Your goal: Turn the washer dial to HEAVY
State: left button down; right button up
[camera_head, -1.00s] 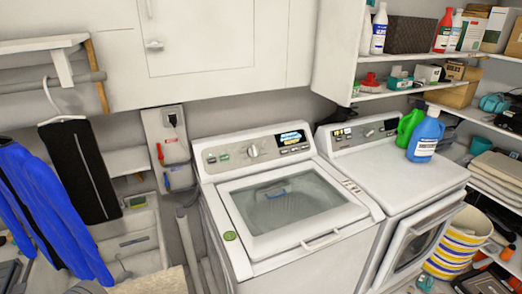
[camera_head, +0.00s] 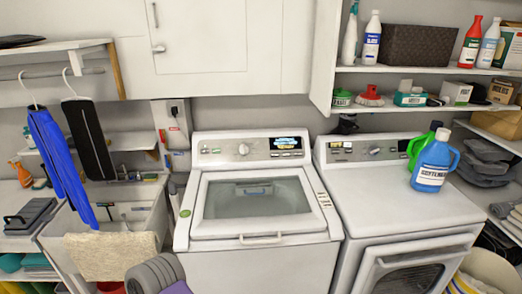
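The white top-loading washer (camera_head: 262,262) stands in the middle of the head view with its lid shut. Its round silver dial (camera_head: 243,149) is on the back control panel, left of the lit display (camera_head: 285,143). The display text and the dial's pointer are too small to read, so I cannot tell the dial's setting. Neither of my grippers is in view, and nothing visible touches the dial.
A dryer (camera_head: 395,200) stands to the washer's right, with a blue bottle (camera_head: 434,163) and a green bottle (camera_head: 424,143) on top. A sink (camera_head: 125,215) and hanging clothes are at left. Loaded shelves (camera_head: 420,106) are at right. The space above the washer is clear.

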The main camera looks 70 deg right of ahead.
aim_at(244, 149)
jog(key=z, duration=1.5)
